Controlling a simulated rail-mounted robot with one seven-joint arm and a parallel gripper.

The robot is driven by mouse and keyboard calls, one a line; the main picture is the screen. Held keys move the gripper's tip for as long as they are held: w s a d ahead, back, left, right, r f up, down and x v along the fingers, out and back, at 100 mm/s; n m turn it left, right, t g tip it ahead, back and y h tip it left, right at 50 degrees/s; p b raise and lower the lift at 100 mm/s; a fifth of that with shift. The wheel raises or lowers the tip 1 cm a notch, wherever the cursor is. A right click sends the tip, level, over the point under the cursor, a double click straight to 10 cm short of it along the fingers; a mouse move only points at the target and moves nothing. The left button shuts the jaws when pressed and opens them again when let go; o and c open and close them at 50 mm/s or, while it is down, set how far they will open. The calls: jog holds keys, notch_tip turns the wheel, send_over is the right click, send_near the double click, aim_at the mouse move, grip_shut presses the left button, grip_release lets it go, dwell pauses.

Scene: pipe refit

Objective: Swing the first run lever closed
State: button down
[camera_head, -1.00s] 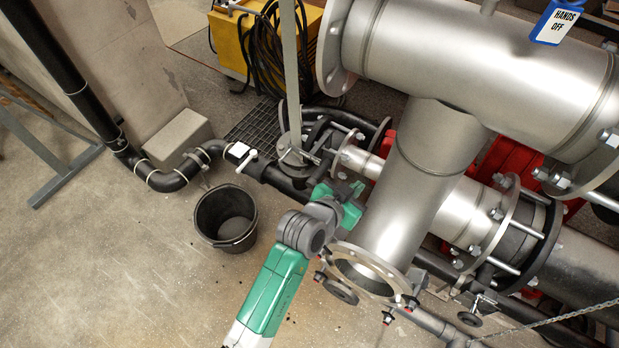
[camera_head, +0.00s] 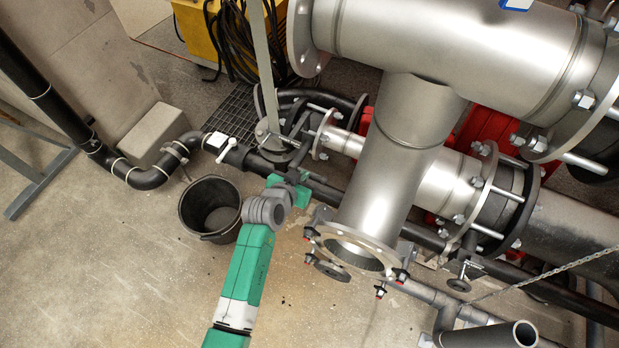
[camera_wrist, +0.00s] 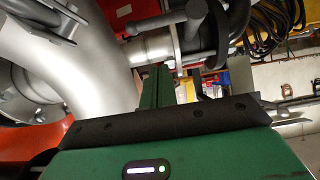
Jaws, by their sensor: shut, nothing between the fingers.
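A long flat grey lever (camera_head: 265,75) rises from a flanged valve (camera_head: 276,148) on the small line, left of the big steel tee, in the head view. I take it for the first run lever, but no label shows. A short white handle (camera_head: 229,178) sits on the black pipe to its left. My gripper (camera_head: 297,177) is just below the valve and appears apart from the lever. In the wrist view my fingers (camera_wrist: 156,88) are together and empty, pointing at the flanged pipework. Contact at the fingertips is hard to tell.
The big steel tee (camera_head: 395,150) stands close on the right, its open flange (camera_head: 352,250) facing down beside my arm. A black bucket (camera_head: 211,208) is on the floor to the left. A yellow machine with cables (camera_head: 195,28) is behind. The floor at lower left is clear.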

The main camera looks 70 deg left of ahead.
jog(key=w+a+f+b, duration=0.3)
jog(key=f, duration=0.3)
jog(key=shift+w+f+b, duration=0.25)
jog(key=shift+w+b, duration=0.05)
jog(key=shift+b, duration=0.05)
